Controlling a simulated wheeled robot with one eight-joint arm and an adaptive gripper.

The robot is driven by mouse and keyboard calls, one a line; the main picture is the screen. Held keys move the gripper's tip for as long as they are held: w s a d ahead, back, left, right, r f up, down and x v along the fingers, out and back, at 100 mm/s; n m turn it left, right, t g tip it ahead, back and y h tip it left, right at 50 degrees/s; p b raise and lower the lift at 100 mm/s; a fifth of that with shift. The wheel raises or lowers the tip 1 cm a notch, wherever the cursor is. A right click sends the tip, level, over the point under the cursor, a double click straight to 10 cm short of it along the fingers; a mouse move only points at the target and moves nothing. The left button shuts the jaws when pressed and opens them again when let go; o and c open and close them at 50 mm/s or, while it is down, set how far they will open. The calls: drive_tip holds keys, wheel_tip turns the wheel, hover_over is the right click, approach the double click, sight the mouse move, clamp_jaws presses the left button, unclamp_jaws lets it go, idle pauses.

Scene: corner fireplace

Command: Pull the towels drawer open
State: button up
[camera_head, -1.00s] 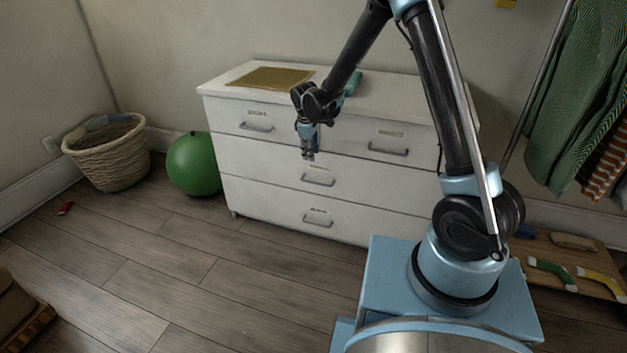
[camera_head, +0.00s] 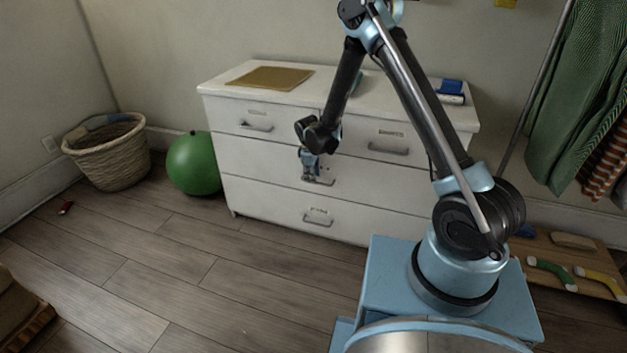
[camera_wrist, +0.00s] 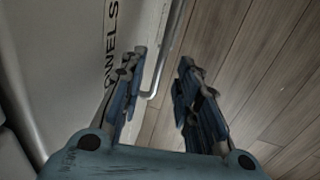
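The towels drawer (camera_head: 258,163) is the wide middle drawer of the white dresser, and it is shut. Its bar handle (camera_head: 326,182) is partly covered by my gripper (camera_head: 311,177) in the head view. In the wrist view the label on the drawer front (camera_wrist: 111,45) reads "OWELS", with its start cut off or hidden. The metal handle (camera_wrist: 170,50) shows there between the two fingers of my gripper (camera_wrist: 163,60). The fingers are apart, with a gap between the right finger and the handle. Contact of the left finger with the handle cannot be told.
Two small drawers with handles (camera_head: 389,149) lie above, and a wide drawer (camera_head: 275,209) below. A green ball (camera_head: 194,163) and a wicker basket (camera_head: 108,160) stand left of the dresser. Green cloth (camera_head: 580,90) hangs at right.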

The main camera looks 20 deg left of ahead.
drive_tip(key=shift+w+f, duration=0.2)
drive_tip(key=shift+f, duration=0.9)
clamp_jaws()
